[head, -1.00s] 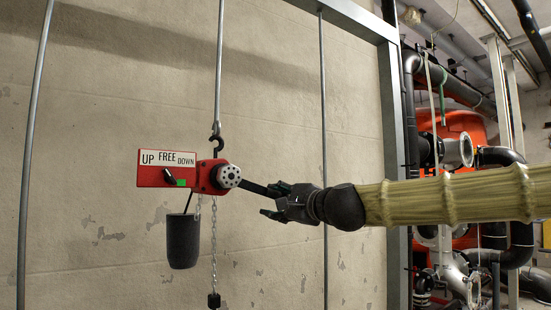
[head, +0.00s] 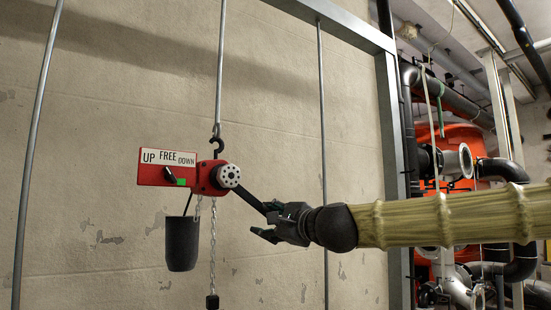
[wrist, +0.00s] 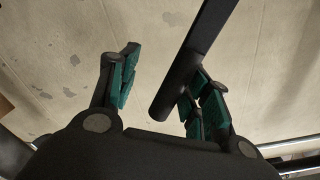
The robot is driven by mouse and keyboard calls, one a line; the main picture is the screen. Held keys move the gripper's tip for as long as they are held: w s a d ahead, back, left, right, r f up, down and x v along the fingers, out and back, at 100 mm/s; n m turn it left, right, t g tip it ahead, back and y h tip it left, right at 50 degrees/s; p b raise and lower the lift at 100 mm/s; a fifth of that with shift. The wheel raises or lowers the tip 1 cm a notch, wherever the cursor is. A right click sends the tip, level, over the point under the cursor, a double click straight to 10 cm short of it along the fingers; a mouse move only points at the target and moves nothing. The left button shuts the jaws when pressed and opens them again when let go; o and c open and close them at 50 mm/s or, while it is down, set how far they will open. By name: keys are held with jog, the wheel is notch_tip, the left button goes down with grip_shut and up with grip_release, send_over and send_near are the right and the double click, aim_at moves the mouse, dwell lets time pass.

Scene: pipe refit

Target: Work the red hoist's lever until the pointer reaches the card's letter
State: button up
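The red hoist (head: 206,178) hangs from a dark hook on a grey rod in the head view. Its plate reads UP, FREE and DOWN, with a black selector knob (head: 170,174) slanting towards UP and a small green patch beside it. The black lever (head: 250,199) slopes down and right from the grey hub. My gripper (head: 266,222) is at the lever's free end. In the wrist view the lever (wrist: 196,60) passes between the spread fingers, close against the right finger and clear of the left one. I see no lettered card or pointer.
A black bucket-like container (head: 182,244) hangs below the hoist's left part. A chain (head: 213,245) with a dark end block (head: 212,302) hangs beside it. Grey rods (head: 323,150) and a metal frame (head: 392,150) stand near my arm. Pipes fill the right side.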

jog(key=shift+s+a, duration=0.1)
jog(key=shift+a, duration=0.05)
jog(key=s+a+f+b, duration=0.1)
jog(key=a+f+m+b, duration=0.1)
jog(key=b, duration=0.1)
jog(key=shift+s+a+f, duration=0.15)
jog(key=shift+s+f, duration=0.2)
